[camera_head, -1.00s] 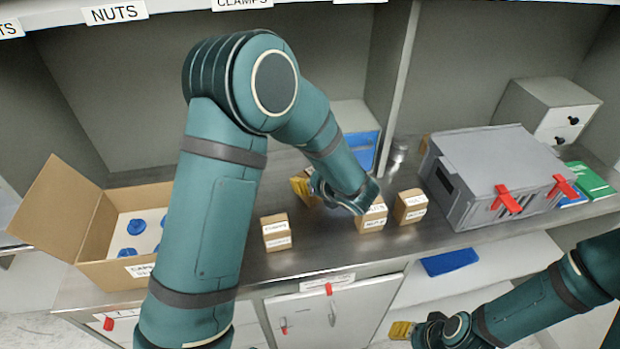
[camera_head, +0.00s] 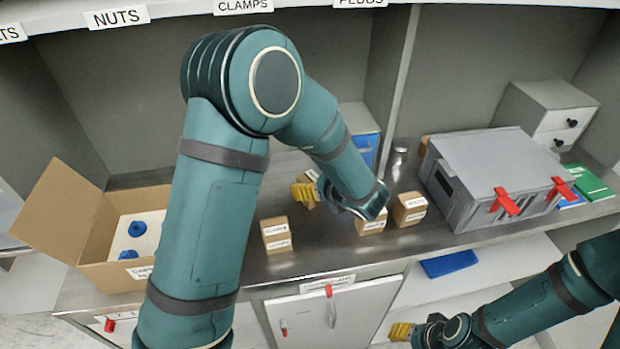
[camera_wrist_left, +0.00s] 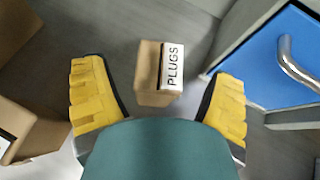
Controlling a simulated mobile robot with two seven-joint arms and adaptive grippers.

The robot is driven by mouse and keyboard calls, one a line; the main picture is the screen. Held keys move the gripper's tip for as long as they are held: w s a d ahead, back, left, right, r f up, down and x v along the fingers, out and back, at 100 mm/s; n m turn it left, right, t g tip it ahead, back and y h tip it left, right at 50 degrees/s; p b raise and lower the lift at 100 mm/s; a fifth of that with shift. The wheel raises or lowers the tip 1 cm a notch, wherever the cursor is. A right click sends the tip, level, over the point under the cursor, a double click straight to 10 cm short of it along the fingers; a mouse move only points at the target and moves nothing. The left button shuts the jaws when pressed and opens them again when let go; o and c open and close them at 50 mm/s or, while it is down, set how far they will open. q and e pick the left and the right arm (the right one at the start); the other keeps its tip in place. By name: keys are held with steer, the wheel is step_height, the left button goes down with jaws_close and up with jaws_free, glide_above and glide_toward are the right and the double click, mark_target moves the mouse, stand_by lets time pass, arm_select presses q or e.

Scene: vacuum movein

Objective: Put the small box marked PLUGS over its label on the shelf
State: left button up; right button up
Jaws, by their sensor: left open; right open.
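The small brown PLUGS box (camera_wrist_left: 150,85) lies ahead of and between the yellow fingers of my left gripper (camera_head: 307,194) in the left wrist view. Its white label faces the camera, and a gap shows on both sides. In the head view my left gripper is open low over the counter, and my arm and fingers largely hide this box. The PLUGS shelf label (camera_head: 361,2) is cut off at the top edge. My right gripper (camera_head: 402,331) is open and empty in front of the counter, at the bottom.
Small labelled boxes stand nearby: one (camera_head: 276,235) on the left, two (camera_head: 371,222) (camera_head: 409,208) on the right. A blue-fronted drawer (camera_wrist_left: 265,60) with a metal handle is close on the right. An open carton (camera_head: 110,270) and a grey case (camera_head: 490,170) flank the counter (camera_head: 330,255).

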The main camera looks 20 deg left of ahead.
arm_select(q)
steer(key=p+v, duration=0.1)
steer(key=v, duration=0.7)
steer(key=shift+o, duration=0.3)
steer(key=shift+s+d+r, duration=0.15)
steer(key=shift+d+r, duration=0.15)
steer(key=shift+y, duration=0.6)
steer(key=w+a+f, duration=0.1)
steer(key=w+a+f+p, duration=0.1)
steer(key=f, duration=0.1)
steer(key=w+a+f+p, duration=0.1)
steer(key=a+f, duration=0.1)
steer(key=shift+f, duration=0.25)
steer(key=shift+t, duration=0.3)
steer(key=shift+x, duration=2.7)
steer(key=shift+s+a+r, duration=0.1)
steer(key=shift+c, duration=0.3)
steer(key=c, duration=1.3)
